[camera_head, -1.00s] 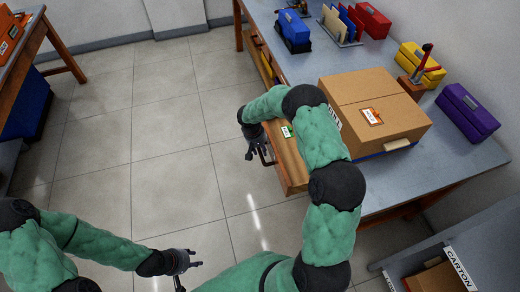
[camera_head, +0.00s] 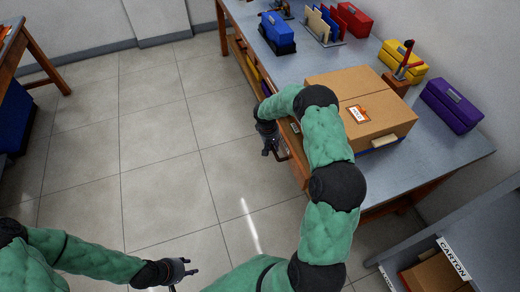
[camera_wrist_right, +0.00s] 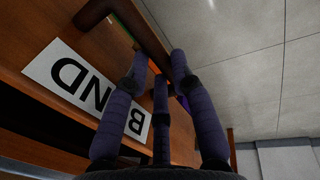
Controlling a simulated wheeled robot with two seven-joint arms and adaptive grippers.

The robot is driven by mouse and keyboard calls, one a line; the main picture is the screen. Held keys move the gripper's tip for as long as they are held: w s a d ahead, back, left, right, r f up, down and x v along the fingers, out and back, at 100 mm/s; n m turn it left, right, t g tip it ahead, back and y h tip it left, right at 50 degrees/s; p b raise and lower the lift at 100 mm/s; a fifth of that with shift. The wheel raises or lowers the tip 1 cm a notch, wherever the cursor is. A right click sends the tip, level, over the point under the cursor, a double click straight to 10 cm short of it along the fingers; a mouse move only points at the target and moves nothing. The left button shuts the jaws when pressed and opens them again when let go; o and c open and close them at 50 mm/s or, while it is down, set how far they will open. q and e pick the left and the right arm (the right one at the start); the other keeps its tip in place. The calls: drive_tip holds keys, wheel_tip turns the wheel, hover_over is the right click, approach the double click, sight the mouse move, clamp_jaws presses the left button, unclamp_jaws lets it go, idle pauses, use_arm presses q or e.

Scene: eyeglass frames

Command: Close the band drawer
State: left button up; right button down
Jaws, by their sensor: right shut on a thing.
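The band drawer (camera_head: 298,165) is a wooden drawer at the bench's near left side, partly hidden by my right arm. In the right wrist view its wooden front carries a white label reading BAND (camera_wrist_right: 88,88), seen upside down and partly covered by my fingers. My right gripper (camera_head: 270,148) is at the drawer front, shut on its dark handle (camera_head: 283,156). In the right wrist view the fingertips of this gripper (camera_wrist_right: 160,65) close around a dark bar. My left gripper (camera_head: 188,276) is open and empty over the floor, far from the drawer.
A cardboard box (camera_head: 365,105) stands on the grey bench (camera_head: 445,155). A CARTON shelf (camera_head: 450,235) is at lower right. The tiled floor left of the bench is clear.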

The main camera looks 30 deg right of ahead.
sight(285, 142)
drive_tip(key=shift+s+d, duration=0.25)
drive_tip(key=shift+d, duration=0.7)
drive_tip(key=shift+s+d, duration=0.2)
drive_tip(key=shift+d, duration=0.75)
drive_tip(key=shift+s+d, duration=0.25)
drive_tip(key=shift+d, duration=0.7)
drive_tip(key=c, duration=1.3)
unclamp_jaws()
drive_tip(key=shift+r, duration=0.1)
drive_tip(key=r, duration=0.4)
drive_tip(key=a+r, duration=0.1)
drive_tip(key=r, duration=0.2)
drive_tip(key=a+r, duration=0.1)
drive_tip(key=r, duration=0.3)
drive_tip(key=shift+w+a+r, duration=0.15)
drive_tip(key=shift+w+r, duration=0.15)
